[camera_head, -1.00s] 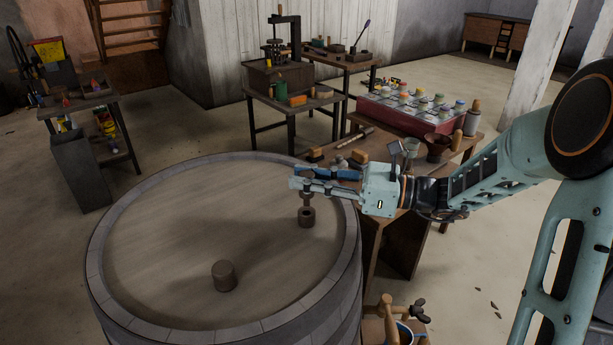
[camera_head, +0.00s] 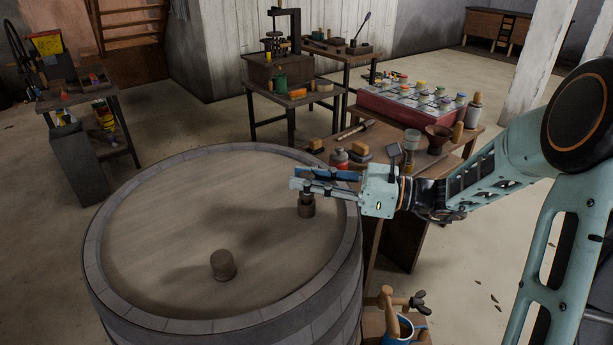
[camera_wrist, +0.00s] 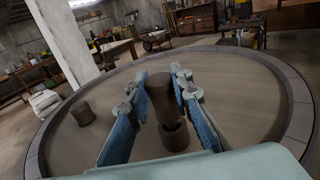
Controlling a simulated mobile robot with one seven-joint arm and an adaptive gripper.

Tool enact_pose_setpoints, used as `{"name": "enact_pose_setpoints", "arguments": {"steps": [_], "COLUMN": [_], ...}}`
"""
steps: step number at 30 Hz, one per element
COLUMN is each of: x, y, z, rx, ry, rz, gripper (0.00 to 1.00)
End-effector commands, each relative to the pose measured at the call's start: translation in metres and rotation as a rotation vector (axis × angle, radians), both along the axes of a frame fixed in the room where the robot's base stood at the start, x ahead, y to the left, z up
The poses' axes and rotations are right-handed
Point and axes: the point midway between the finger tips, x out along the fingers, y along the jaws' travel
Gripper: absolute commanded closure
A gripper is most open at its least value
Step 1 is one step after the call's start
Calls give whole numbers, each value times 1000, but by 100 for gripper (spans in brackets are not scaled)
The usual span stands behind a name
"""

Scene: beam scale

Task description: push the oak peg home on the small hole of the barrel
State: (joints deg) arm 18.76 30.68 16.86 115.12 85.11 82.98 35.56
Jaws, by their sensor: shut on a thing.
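The barrel (camera_head: 150,225) stands upright and its round wooden head fills the foreground. A short dark collar (camera_head: 307,210) rises from the head near its right side. My gripper (camera_head: 300,181) is above it, shut on the oak peg (camera_head: 306,197), which is upright. In the wrist view the peg (camera_wrist: 188,92) stands between the two blue finger pads, with the collar (camera_wrist: 175,138) directly below. The peg's lower end meets the collar's top; how deep it sits is hidden. A second dark stub (camera_head: 223,265) stands apart at the front of the head, ungripped.
A bench (camera_head: 405,185) with a red tray of jars (camera_head: 405,105), brushes and bottles stands close behind the barrel on the right. A blue bucket (camera_head: 405,327) with wooden tools is at the lower right. The barrel head around the stubs is clear.

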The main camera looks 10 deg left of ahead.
Motion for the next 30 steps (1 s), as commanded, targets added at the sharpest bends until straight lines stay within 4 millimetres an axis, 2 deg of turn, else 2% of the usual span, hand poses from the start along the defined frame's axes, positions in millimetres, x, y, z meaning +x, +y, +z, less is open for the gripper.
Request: {"name": "enact_pose_setpoints", "arguments": {"steps": [15,24,25,30], "x": [0,0,0,0], "y": [0,0,0,0], "z": [-16,-17,-17,-17], "rx": [0,-1,-2,-1], "ry": [1,1,2,1], "rz": [0,0,0,0], "gripper": [100,100,77,60]}}
